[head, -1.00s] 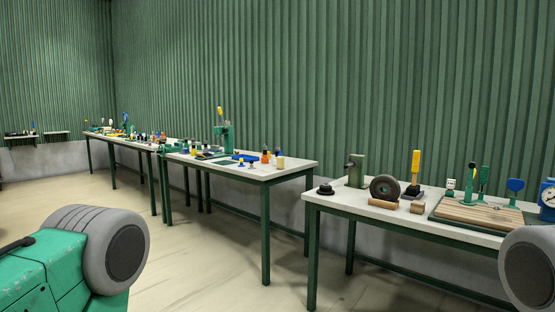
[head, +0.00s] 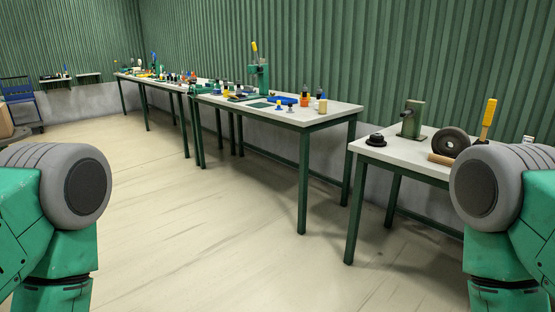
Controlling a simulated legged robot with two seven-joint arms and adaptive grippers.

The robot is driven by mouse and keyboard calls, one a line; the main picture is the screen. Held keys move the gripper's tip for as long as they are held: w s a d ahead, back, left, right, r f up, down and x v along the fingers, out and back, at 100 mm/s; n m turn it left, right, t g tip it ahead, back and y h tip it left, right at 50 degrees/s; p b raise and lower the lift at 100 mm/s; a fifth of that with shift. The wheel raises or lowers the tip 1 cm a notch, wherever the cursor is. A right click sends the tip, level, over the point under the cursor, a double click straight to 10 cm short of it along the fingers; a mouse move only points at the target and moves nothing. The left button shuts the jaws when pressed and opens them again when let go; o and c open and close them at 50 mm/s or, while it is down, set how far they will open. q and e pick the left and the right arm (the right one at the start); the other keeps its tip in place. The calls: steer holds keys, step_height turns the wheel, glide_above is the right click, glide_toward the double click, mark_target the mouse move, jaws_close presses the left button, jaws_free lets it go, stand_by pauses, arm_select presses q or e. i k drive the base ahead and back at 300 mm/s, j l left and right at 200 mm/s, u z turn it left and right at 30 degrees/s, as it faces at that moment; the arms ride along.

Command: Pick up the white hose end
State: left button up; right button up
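No white hose end and no hose coil can be made out in the head view. My two arms show only as green and grey links at the lower left and lower right edges. Neither gripper is in the picture, so what they hold cannot be seen.
A near table (head: 405,153) at the right bears a black wheel (head: 450,142), a green vise-like tool (head: 412,119) and a black knob (head: 376,140). A middle table (head: 340,112) and a far table (head: 130,77) carry many small items. The floor (head: 170,200) between is clear.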

mark_target(318, 95)
steer(key=i+j+u, duration=0.2)
steer(key=i, duration=0.8)
steer(key=i+j+u, duration=0.15)
steer(key=i, duration=0.85)
steer(key=i+z, duration=0.4)
steer(key=i+j+z, duration=0.25)
steer(key=z, duration=0.15)
steer(key=i+j+z, duration=0.25)
steer(key=z, duration=0.2)
steer(key=i+j+z, duration=0.4)
steer(key=k, duration=0.1)
